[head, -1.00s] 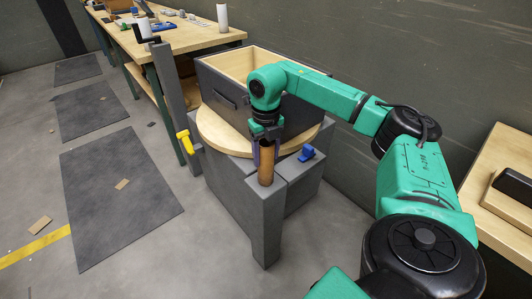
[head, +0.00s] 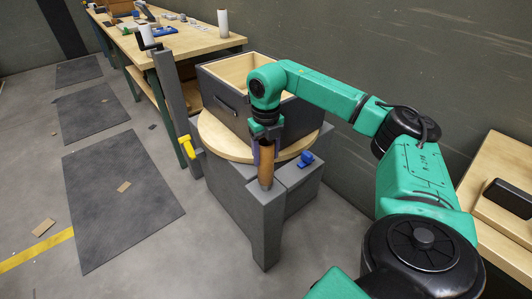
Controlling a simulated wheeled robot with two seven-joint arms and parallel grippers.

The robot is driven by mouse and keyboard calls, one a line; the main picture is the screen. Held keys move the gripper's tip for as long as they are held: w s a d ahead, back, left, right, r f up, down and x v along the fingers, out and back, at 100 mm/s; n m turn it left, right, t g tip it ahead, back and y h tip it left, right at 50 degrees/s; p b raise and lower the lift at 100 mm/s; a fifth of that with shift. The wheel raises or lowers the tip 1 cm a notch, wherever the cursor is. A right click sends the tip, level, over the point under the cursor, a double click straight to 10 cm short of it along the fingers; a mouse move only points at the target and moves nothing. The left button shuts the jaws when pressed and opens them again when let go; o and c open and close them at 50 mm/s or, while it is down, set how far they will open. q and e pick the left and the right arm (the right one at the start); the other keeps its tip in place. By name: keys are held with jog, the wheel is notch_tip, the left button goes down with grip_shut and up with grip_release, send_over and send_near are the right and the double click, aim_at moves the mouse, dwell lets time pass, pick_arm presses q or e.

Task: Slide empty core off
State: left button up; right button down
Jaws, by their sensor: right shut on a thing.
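A brown cardboard core (head: 266,164) stands upright at the top of a grey post (head: 262,215), in front of the round wooden disc. My right gripper (head: 264,140) comes down from above and is shut on the core's upper part. The gripper and wrist hide the core's top end. Whether the core sits around a peg cannot be seen. My left gripper is not in view.
A dark box (head: 232,108) with a pale wooden inside stands on the round wooden disc (head: 218,138). A yellow handle (head: 186,146) and a blue knob (head: 305,159) sit close by. A long workbench (head: 190,38) with small items runs behind. Floor mats (head: 120,195) lie left.

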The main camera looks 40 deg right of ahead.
pick_arm(q)
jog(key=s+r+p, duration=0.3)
jog(key=p, duration=0.1)
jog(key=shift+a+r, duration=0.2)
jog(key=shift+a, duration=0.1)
dwell(0.4)
